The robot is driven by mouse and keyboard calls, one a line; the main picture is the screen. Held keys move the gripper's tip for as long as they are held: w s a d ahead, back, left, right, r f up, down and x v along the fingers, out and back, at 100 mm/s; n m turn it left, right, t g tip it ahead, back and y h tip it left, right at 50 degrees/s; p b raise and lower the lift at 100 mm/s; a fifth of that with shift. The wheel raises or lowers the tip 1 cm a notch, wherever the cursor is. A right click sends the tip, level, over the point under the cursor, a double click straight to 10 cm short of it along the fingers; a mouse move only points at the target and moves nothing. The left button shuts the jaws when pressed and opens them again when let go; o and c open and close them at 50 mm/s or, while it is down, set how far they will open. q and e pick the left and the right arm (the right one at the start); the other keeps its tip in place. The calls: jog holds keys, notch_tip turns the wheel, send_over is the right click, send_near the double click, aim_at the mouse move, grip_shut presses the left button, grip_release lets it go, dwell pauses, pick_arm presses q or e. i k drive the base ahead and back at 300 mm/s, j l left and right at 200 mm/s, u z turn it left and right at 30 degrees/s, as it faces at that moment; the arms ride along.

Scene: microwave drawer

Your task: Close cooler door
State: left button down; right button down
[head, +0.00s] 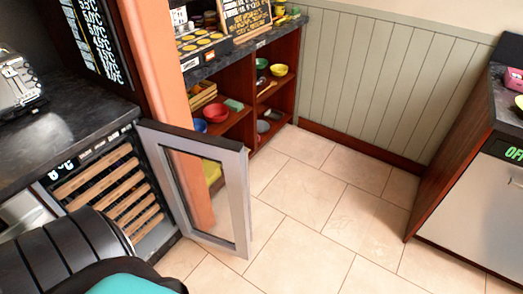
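The cooler (112,190) is built in under the dark counter at the left, with several wooden racks showing inside. Its door (238,197), a grey frame around a glass pane, stands wide open. It is attached at the cooler's right edge and swings out over the floor to the right. The orange post shows through the glass. Neither of my grippers is in view. Dark ribbed and teal parts, which look like my own arm, cover the lower left corner and hide the cooler's lower left part.
Open shelves with bowls (215,112) stand behind the door, beside the orange post (150,50). A counter unit with a pale appliance front (480,215) stands at the right. The tiled floor (320,215) between is clear. A metal appliance (20,80) sits on the left counter.

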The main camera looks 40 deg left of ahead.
aim_at(156, 136)
jog(key=i+l, duration=0.15)
jog(key=i, duration=0.3)
jog(key=i+l+z, duration=0.1)
jog(key=i, duration=0.35)
jog(key=i+u, duration=0.2)
jog(key=u, duration=0.2)
jog(key=i+u, duration=0.2)
jog(key=u, duration=0.15)
jog(key=i+l+u, duration=0.1)
jog(key=u, duration=0.3)
jog(key=i+l+u, duration=0.2)
jog(key=u, duration=0.15)
jog(key=i+u, duration=0.2)
jog(key=u, duration=0.3)
jog(key=i+l+u, duration=0.1)
jog(key=u, duration=0.4)
jog(key=i+l+u, duration=0.2)
jog(key=u, duration=0.25)
jog(key=i+l+u, duration=0.2)
jog(key=u, duration=0.3)
jog(key=i+l+u, duration=0.1)
jog(key=l+u, duration=0.25)
jog(key=u, duration=0.15)
